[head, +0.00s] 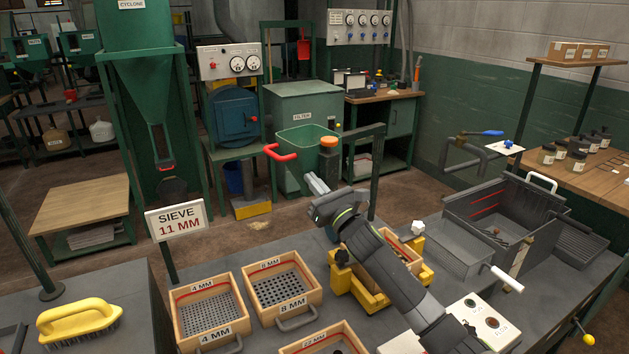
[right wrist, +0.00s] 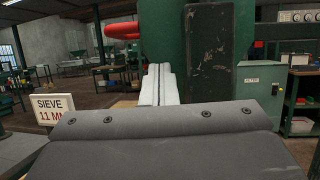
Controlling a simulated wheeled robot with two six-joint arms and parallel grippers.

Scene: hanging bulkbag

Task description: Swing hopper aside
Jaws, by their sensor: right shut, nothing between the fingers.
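The green hopper (head: 297,141) stands beyond the bench in the head view, open at the top, beside a dark post with an orange cap. A red handle (head: 283,154) sticks out to the left at its front. In the right wrist view the red handle (right wrist: 118,31) shows at the top, left of a scuffed dark green surface. My right gripper (head: 317,184) is shut and empty, a little below and right of the handle and apart from it. Its pale fingers (right wrist: 158,84) are together in the right wrist view. My left gripper is not seen.
A sign reading SIEVE 11 MM (head: 178,221) stands left of the gripper. Sieve boxes (head: 209,309) lie on the bench below. A dark post frame (head: 375,175) rises right of the gripper. A green filter cabinet (head: 303,100) stands behind the hopper.

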